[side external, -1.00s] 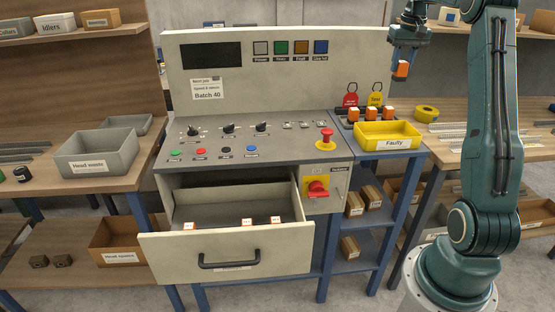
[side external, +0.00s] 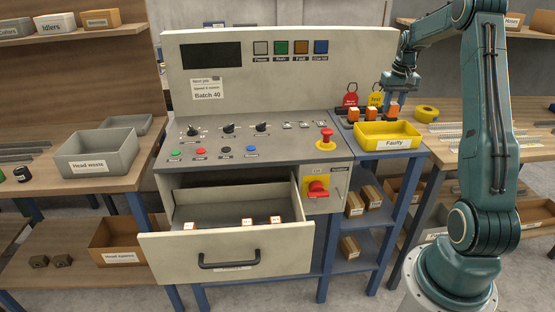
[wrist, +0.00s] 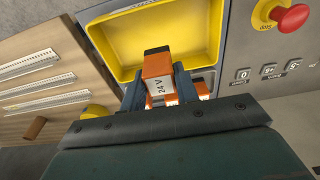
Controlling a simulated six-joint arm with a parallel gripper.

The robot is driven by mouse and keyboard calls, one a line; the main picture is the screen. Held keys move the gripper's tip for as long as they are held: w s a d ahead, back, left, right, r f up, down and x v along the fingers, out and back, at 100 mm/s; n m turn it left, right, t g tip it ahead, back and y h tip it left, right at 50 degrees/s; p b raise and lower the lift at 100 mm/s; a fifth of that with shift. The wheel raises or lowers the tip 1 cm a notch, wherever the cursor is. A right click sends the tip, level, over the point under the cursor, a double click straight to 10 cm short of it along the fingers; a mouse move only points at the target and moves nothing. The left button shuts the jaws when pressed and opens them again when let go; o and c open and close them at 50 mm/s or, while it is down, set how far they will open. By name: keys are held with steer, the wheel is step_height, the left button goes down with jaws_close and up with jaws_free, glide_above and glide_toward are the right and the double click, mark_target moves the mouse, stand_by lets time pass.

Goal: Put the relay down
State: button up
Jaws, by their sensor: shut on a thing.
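My gripper (side external: 396,96) is shut on an orange relay with a white label. In the wrist view the held relay (wrist: 157,72) shows "24 V" and a dark end between the two fingers. In the side view the gripper is low over the right end of a row of orange-and-white relays (side external: 354,114) behind the yellow Faulty tray (side external: 366,139). The held relay overlaps the rightmost one there, so I cannot tell whether it touches anything. The yellow tray (wrist: 205,25) lies just beyond the held relay in the wrist view.
Red and yellow tags (side external: 351,99) stand behind the relay row. A yellow tape roll (side external: 427,114) lies to the right. The open drawer (side external: 225,260) holds several small white-and-orange pieces. A red emergency button (side external: 326,135) is left of the tray.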

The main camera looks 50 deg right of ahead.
mark_target(395, 104)
steer(key=shift+f, duration=3.35)
steer(key=shift+f, duration=0.55)
steer(key=o, duration=1)
steer(key=shift+r, duration=0.1)
steer(key=r, duration=0.8)
steer(key=s+a+r, duration=0.1)
steer(key=r, duration=0.3)
steer(key=shift+r, duration=0.45)
steer(key=shift+a, duration=0.1)
